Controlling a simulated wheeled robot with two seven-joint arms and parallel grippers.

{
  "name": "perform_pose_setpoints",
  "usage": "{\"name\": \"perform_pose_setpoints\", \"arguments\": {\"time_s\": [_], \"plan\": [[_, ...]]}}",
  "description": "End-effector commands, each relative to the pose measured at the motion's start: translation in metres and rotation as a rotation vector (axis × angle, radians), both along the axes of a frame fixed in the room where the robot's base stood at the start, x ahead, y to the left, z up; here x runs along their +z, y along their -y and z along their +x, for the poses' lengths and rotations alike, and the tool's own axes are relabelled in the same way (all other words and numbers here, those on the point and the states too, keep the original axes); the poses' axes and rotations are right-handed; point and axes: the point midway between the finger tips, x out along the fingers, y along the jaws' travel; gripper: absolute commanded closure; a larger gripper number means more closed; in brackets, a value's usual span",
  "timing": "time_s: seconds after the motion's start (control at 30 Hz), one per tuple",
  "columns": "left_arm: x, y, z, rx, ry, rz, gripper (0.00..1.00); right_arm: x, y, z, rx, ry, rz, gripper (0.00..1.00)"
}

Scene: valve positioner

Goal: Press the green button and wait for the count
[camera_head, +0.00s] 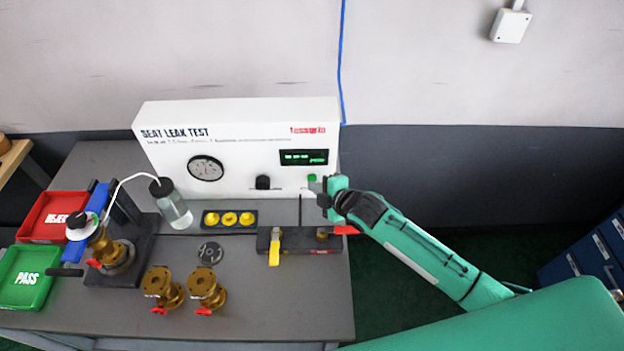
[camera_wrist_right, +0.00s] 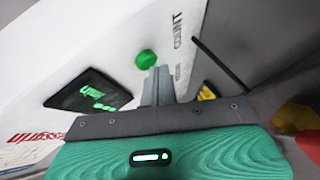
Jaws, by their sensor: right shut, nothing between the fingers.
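The green button (camera_head: 312,178) is on the front of the white seat leak test panel (camera_head: 240,172), below its display (camera_head: 304,157) with green text too small to read. My right gripper (camera_head: 317,187) is shut and empty at the panel's right side, its tips close to the button. In the right wrist view the button (camera_wrist_right: 146,59) shows just beyond the closed fingers (camera_wrist_right: 158,82), beside the word COUNT. A small gap seems to show between tips and button, but I cannot tell the depth. My left gripper is not in view.
A black knob (camera_head: 263,183) and a gauge (camera_head: 206,169) sit left of the button. Below are a fixture with a yellow handle (camera_head: 274,252) and a black tray (camera_head: 230,227) of yellow parts. Brass valves (camera_head: 207,289), a bottle (camera_head: 172,207) and red and green trays (camera_head: 28,275) stand further left.

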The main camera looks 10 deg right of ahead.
Motion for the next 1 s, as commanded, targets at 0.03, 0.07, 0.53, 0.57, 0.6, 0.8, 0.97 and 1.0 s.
{"name": "perform_pose_setpoints", "arguments": {"time_s": [0.03, 0.07, 0.53, 0.57, 0.6, 0.8, 0.97, 1.0], "plan": [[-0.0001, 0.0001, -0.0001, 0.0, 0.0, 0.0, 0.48, 0.0001, 0.0002, 0.0007, 0.0, 0.0, 0.0, 1.0], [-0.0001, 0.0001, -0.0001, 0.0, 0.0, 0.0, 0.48, 0.0, 0.0002, 0.001, 0.0, 0.0, 0.0, 1.0], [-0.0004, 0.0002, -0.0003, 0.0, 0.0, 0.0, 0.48, -0.0003, 0.0016, 0.0066, 0.0, 0.0, 0.0, 1.0], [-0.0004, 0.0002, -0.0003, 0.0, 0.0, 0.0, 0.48, -0.0002, 0.0016, 0.0071, 0.0, 0.0, 0.0, 1.0], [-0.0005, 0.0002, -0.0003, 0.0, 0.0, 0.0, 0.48, -0.0001, 0.0017, 0.0075, 0.0, 0.0, 0.0, 1.0], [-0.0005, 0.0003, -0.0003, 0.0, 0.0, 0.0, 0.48, 0.0, 0.002, 0.0084, -0.001, 0.0, 0.0, 1.0], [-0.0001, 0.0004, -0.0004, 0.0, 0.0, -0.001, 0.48, 0.0002, 0.002, 0.0079, -0.001, 0.0, 0.0, 1.0], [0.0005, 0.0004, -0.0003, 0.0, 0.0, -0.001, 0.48, 0.0004, 0.0018, 0.0074, -0.001, 0.0, 0.0, 1.0]]}}
